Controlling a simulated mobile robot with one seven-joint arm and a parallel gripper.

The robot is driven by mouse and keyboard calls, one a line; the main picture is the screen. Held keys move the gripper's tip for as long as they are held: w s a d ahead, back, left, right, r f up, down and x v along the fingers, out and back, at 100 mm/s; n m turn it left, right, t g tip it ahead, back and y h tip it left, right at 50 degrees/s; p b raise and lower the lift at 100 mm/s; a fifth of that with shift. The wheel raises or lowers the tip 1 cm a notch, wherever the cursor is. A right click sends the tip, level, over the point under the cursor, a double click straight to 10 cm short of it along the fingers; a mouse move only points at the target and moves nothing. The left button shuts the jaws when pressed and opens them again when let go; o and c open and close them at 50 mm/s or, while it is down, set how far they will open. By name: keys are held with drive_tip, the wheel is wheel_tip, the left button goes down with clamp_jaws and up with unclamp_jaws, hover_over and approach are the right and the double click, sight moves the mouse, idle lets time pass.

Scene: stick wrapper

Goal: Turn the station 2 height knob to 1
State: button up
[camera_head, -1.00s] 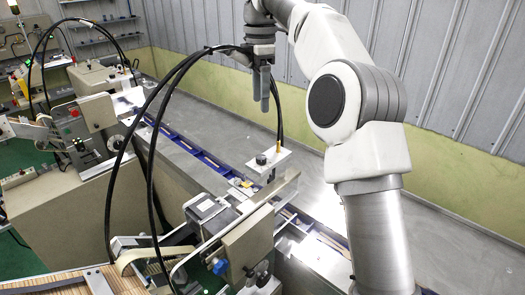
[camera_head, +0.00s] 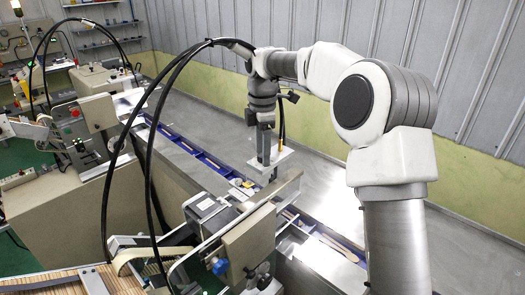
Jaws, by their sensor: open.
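My gripper (camera_head: 265,160) points straight down above the small white plate (camera_head: 283,157) on the nearer machine. Its jaws are open, and its fingertips are at or just above the plate. The black knob on this plate is hidden behind the fingers, so I cannot tell whether they are around it or touching it. Lower on the same machine are a black knob (camera_head: 263,275) and a blue knob (camera_head: 220,267). No station label or height scale is readable.
A blue-edged conveyor (camera_head: 205,160) runs diagonally below the gripper. A clear guard and a beige box (camera_head: 249,245) stand just in front. Black hoses (camera_head: 150,140) arch at the left. Another machine (camera_head: 85,120) stands farther left.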

drive_tip(key=shift+f, duration=0.15)
clamp_jaws()
idle(0.5)
